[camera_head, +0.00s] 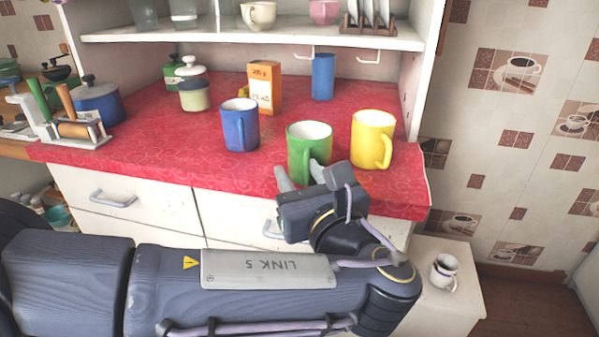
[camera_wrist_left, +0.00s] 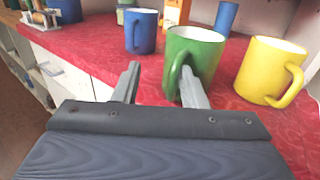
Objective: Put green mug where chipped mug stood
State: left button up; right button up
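The green mug (camera_head: 300,148) stands upright on the red counter between the blue and yellow mugs; it also shows in the left wrist view (camera_wrist_left: 200,50), its handle facing my gripper. My left gripper (camera_head: 299,172) is at the counter's front edge, close to the green mug. In the left wrist view the fingers (camera_wrist_left: 160,82) are spread with nothing held; the right finger overlaps the mug's lower part near the handle. Contact cannot be told. A white mug with dark markings (camera_head: 445,271) is on the low white cabinet at right; a chip cannot be made out.
A blue mug (camera_head: 240,127) stands left of the green mug, a yellow mug (camera_head: 371,138) right. Behind are an orange carton (camera_head: 264,87), a blue cup (camera_head: 323,77) and a lidded jar (camera_head: 193,92). The red counter (camera_head: 170,150) is clear at front left. The low cabinet (camera_head: 462,300) has free top around its mug.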

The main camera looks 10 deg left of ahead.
pick_arm(q)
jog(key=o, duration=1.3)
jog(key=p+v, duration=0.1)
jog(key=v, duration=0.6)
jog(key=shift+s+d, duration=0.2)
jog(key=shift+s, duration=0.15)
